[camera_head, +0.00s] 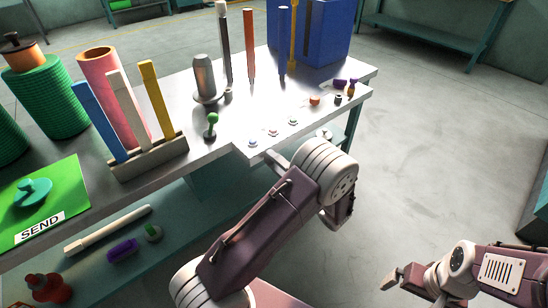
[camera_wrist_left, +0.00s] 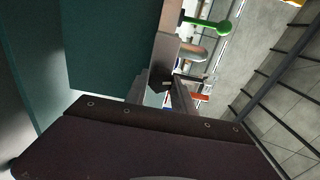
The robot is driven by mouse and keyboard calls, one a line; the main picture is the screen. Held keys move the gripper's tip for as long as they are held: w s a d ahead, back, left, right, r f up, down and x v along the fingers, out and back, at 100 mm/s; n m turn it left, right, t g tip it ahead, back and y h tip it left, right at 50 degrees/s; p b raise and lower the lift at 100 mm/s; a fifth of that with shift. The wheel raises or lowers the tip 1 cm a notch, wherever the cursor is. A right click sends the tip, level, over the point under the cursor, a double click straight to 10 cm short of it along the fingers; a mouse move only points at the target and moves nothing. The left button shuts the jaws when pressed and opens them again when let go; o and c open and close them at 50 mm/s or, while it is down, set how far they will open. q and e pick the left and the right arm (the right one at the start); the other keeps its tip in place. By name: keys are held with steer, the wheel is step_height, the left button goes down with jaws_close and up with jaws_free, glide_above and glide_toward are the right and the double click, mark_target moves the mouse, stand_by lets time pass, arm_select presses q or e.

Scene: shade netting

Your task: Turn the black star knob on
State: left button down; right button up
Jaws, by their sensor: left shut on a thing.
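The black star knob cannot be made out in the head view, where my left arm covers part of the table's front edge. In the left wrist view a small dark piece (camera_wrist_left: 160,83) sits between the fingertips and looks like the knob; its star shape cannot be seen. My left gripper (camera_wrist_left: 161,92) is shut on it, beside the metal table edge. In the head view the left gripper (camera_head: 272,158) is mostly hidden behind its wrist. My right gripper (camera_head: 398,281) is at the lower right, away from the table; its jaw gap is unclear.
Small coloured knobs, including an orange one (camera_head: 314,100), line the metal table (camera_head: 225,130). A green-topped knob (camera_head: 211,120) stands near the front edge. A block with upright bars (camera_head: 148,158) and a green SEND panel (camera_head: 62,190) are left.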

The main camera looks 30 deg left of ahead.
arm_select(q)
steer(key=shift+s+f+m+p, duration=0.1)
steer(key=shift+m+p, duration=2.1)
steer(key=shift+m, duration=1.45)
steer(key=shift+f+m+p, duration=0.1)
steer(key=shift+m+p, duration=2.1)
steer(key=shift+m, duration=1.75)
steer(key=c, duration=1.1)
jaws_free()
steer(key=shift+o, duration=0.2)
steer(key=v, duration=0.9)
steer(key=shift+p, duration=0.45)
